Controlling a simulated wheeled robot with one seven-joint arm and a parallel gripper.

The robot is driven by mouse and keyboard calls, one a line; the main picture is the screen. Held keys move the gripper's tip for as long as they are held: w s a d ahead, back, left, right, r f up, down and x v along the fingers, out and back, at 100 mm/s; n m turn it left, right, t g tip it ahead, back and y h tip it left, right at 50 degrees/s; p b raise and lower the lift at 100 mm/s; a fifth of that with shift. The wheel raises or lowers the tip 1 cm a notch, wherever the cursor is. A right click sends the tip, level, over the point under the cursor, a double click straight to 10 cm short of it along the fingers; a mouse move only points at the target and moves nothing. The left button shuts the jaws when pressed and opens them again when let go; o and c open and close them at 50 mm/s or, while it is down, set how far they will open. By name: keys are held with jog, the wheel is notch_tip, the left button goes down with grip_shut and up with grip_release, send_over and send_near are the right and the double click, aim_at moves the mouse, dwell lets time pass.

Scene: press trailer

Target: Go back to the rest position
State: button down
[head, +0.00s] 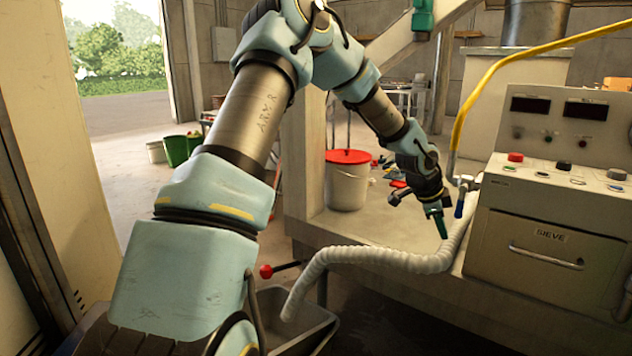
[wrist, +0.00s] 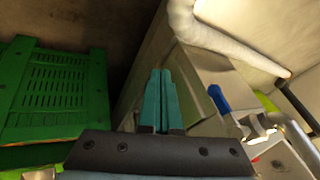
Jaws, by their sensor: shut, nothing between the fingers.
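My gripper (head: 440,222) hangs at the end of my arm in the head view, pointing down in front of the press bench, beside a ribbed white hose. In the wrist view my gripper (wrist: 160,82) shows its two teal fingers shut together with nothing between them. My arm arches from the lower left up across the top and down to the right. A blue-handled valve (wrist: 220,100) is to the right of the fingers in the wrist view, apart from them. It also shows just right of the gripper in the head view (head: 460,207).
The control box (head: 530,200) with a SIEVE drawer (head: 540,250) stands right. The white hose (head: 380,257) curves below the gripper. A white bucket with a red lid (head: 347,180) stands behind. A red-knobbed lever (head: 267,271) and grey bin (head: 290,315) are low centre. A green crate (wrist: 58,90) lies left in the wrist view.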

jog(key=s+a+r+n+y, duration=0.15)
jog(key=a+n, duration=0.35)
jog(key=a, duration=0.8)
jog(key=s+a+n+y, duration=0.25)
jog(key=a+n, duration=0.25)
jog(key=a, duration=0.7)
jog(key=s+a+r+n, duration=0.1)
jog(key=s+a+n, duration=0.4)
jog(key=a, duration=0.3)
jog(key=s+a+r+n+y, duration=0.1)
jog(key=s+a+n, duration=0.4)
jog(key=a, duration=0.3)
jog(key=shift+s+a+r+n, duration=0.25)
jog(key=shift+s+a+n, duration=0.05)
jog(key=shift+n, duration=0.2)
jog(key=shift+d, duration=0.1)
